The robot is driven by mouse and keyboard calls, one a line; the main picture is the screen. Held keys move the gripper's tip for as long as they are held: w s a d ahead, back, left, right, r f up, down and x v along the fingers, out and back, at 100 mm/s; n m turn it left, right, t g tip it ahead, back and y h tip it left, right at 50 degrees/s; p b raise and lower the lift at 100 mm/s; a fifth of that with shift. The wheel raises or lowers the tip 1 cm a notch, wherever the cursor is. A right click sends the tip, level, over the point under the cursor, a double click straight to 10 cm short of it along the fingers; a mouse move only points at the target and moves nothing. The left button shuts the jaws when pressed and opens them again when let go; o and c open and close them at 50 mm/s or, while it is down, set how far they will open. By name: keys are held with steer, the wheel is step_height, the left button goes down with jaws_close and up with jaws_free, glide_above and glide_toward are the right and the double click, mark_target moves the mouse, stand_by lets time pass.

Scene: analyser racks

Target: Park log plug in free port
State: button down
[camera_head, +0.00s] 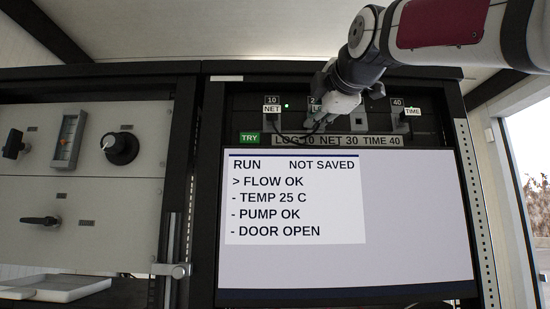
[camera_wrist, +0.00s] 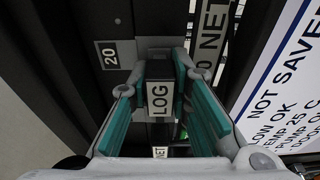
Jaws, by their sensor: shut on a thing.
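My gripper (camera_head: 328,112) is at the port strip above the screen. In the wrist view its teal fingers (camera_wrist: 161,72) are shut around the plug labelled LOG (camera_wrist: 160,98). The LOG plug is in front of the port marked 20 (camera_wrist: 109,55); whether it is seated there I cannot tell. The gripper mostly hides this plug in the head view. To the right, a port with a dark hole and no plug (camera_head: 361,120) shows, its number hidden by my arm. The NET plug (camera_head: 272,117) is at port 10 and the TIME plug (camera_head: 404,121) at port 40.
Dark cables hang below the plugs. The screen (camera_head: 345,230) reads RUN NOT SAVED. A panel with knobs (camera_head: 120,148) stands on the left.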

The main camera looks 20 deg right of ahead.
steer(key=shift+w, duration=0.15)
steer(key=c, duration=1.4)
jaws_free()
steer(key=s+a, duration=0.1)
steer(key=s, duration=1.1)
step_height(320, 180, down, 28)
steer(key=w+a+m+g+y+b, duration=0.1)
steer(key=w+a+m+g+b, duration=0.15)
steer(key=m+g, duration=0.45)
steer(key=s+a+f+m+g, duration=0.1)
steer(key=s+f+m, duration=0.2)
steer(key=f, duration=0.6)
steer(key=s+f+m+g, duration=0.2)
steer(key=s+f+m, duration=0.1)
steer(key=f, duration=0.7)
steer(key=s+a+f+m+g, duration=0.1)
steer(key=s+f+m, duration=0.3)
steer(key=f, duration=0.6)
steer(key=shift+a+g+y+b, duration=0.3)
steer(key=shift+a+g+b, duration=0.1)
steer(key=shift+g, duration=0.3)
